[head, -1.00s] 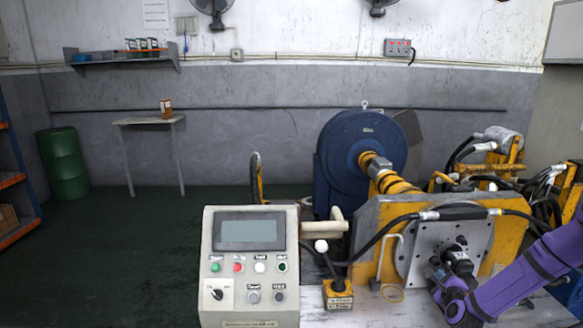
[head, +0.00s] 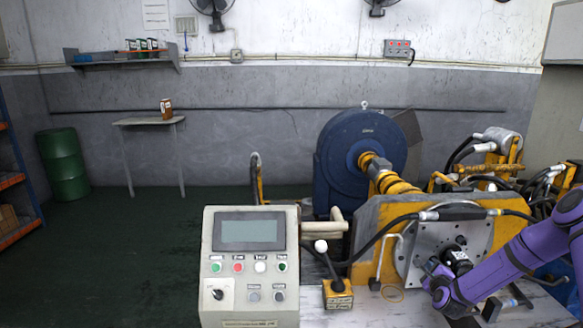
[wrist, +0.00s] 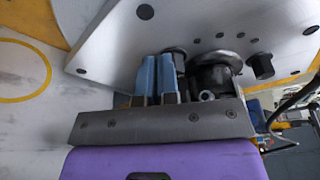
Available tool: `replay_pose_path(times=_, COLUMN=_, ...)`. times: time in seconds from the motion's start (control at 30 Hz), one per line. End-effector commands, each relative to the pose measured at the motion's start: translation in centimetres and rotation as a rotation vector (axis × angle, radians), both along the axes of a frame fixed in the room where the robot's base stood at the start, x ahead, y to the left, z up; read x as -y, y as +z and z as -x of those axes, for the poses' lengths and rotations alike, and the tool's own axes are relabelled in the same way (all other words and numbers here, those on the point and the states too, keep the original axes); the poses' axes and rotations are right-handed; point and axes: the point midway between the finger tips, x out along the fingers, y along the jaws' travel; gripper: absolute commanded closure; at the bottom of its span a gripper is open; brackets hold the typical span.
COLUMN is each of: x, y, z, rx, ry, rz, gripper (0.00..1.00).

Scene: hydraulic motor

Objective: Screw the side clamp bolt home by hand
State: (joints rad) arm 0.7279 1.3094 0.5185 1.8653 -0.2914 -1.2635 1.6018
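The hydraulic motor (head: 456,258) is a dark cylinder on the pale mounting plate (head: 428,240) at the right of the head view. In the wrist view the motor (wrist: 214,76) has a dark bolt on each side. One bolt (wrist: 177,57) is partly hidden behind my right-hand finger; the other bolt (wrist: 263,66) stands clear on the right. I cannot tell which is the side clamp bolt. My gripper (wrist: 156,78) has two blue fingers close together with a narrow gap, beside the motor. Whether they grip anything is not clear.
The yellow frame (head: 372,222) surrounds the plate. Black hoses (head: 375,240) run across its front. A control box (head: 248,266) stands at the left on the bench. Other holes and fasteners dot the plate.

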Motion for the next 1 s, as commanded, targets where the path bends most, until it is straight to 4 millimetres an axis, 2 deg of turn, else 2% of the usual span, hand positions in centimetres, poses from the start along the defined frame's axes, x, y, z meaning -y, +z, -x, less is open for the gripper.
replay_pose_path(times=0.03, x=0.00, y=0.46, z=-0.57, rx=0.011, ry=0.000, rz=0.003, gripper=1.00)
replay_pose_path(times=0.13, x=0.00, y=0.55, z=-0.67, rx=0.013, ry=0.002, rz=0.003, gripper=1.00)
replay_pose_path(times=1.0, x=0.16, y=0.95, z=-0.89, rx=0.020, ry=0.005, rz=0.004, gripper=1.00)
